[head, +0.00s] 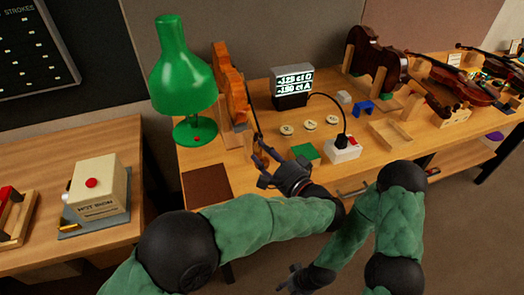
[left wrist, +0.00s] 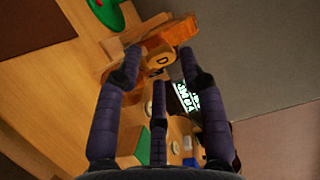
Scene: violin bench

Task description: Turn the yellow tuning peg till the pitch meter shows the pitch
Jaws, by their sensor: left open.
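An orange violin scroll and neck (head: 230,85) stands upright at the back left of the bench. In the left wrist view a yellow-tan piece marked D (left wrist: 157,62), which looks like the head of the tuning peg, sits on the orange wood (left wrist: 165,38). My left gripper (head: 266,160) is open in front of the violin; its fingertips (left wrist: 158,78) spread to either side of the D piece, with no contact visible. The pitch meter (head: 292,86) shows two lines, apparently about -125 ct and -150 ct A.
A green lamp (head: 183,85) stands left of the violin. Several round lettered discs (head: 310,124), a green block (head: 306,152) and a white box with a cable (head: 343,149) lie to the right. A brown mat (head: 207,186) lies at the front left.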

